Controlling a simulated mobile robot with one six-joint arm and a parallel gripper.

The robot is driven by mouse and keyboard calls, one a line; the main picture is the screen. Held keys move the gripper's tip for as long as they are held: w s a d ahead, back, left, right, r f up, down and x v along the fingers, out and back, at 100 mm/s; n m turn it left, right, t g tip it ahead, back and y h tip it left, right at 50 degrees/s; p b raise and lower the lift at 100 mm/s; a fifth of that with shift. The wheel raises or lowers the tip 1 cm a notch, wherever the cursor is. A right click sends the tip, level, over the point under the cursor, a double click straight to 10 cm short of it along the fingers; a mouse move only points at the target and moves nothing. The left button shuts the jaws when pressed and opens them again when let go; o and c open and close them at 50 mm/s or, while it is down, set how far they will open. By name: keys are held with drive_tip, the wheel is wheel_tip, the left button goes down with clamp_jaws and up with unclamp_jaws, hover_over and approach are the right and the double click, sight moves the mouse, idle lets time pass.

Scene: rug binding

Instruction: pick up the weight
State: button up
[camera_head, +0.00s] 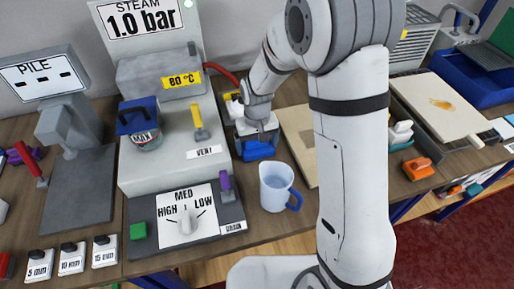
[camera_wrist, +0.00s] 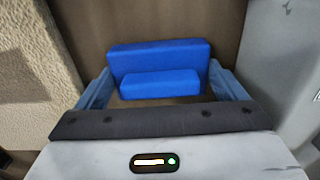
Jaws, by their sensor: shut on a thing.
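The weight looks like a blue block with a smaller raised bar on it. In the wrist view the blue weight (camera_wrist: 160,57) lies between the two fingers, with the bar spanning between them. In the head view the weight (camera_head: 258,151) shows under my gripper (camera_head: 257,138), between the steam unit and a tan board. My gripper is shut on the weight, and its fingers also show in the wrist view (camera_wrist: 160,80). I cannot tell whether the weight touches the table. Its far side is hidden.
The grey steam unit (camera_head: 165,170) stands close on the left. A pale jug with a blue handle (camera_head: 276,187) stands just in front of the weight. A tan board (camera_head: 297,135) lies to the right, partly behind my arm. An orange block (camera_head: 418,169) lies further right.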

drive_tip(key=c, duration=0.6)
drive_tip(key=shift+w+r, duration=0.1)
drive_tip(key=shift+c, duration=0.5)
drive_tip(key=shift+r, duration=0.1)
